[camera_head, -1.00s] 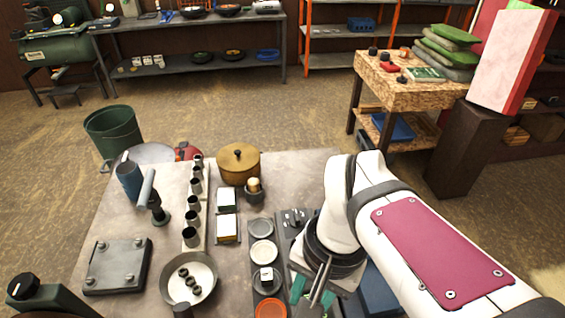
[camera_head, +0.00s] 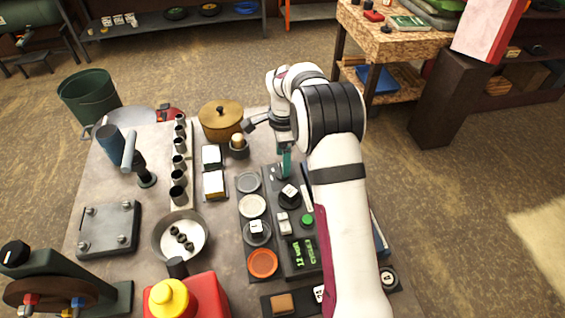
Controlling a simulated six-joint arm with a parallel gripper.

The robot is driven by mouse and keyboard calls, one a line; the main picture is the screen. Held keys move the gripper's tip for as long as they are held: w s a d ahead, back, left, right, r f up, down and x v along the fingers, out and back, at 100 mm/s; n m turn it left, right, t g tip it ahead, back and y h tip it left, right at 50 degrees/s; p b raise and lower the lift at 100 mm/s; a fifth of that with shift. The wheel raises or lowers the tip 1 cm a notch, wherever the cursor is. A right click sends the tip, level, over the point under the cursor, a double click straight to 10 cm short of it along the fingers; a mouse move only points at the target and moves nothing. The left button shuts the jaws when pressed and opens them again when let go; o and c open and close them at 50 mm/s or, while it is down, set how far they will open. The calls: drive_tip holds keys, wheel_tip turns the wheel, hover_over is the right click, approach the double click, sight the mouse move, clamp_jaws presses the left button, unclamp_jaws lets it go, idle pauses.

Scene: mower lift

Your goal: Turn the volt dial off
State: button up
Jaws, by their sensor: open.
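A dark panel (camera_head: 270,177) with green lit digits (camera_head: 303,251) stands at the right of the bench, partly hidden by my arm. A black dial (camera_head: 289,195) with white markings sits on its upper part. Another round black dial (camera_head: 388,279) with a white face lies right of my forearm. The lettering is too small to tell which is the volt dial. My gripper (camera_head: 285,163) points down at the panel's far end, just beyond the black dial and apart from it. Its teal fingers are open with nothing seen between them; my wrist hides part of them.
A tray (camera_head: 245,270) with several round discs runs along the panel's left. A red item with a yellow top (camera_head: 173,298) stands at the front.

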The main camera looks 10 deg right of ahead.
wheel_tip(320, 180, down, 3)
drive_tip(key=shift+f, duration=0.15)
clamp_jaws()
idle(0.4)
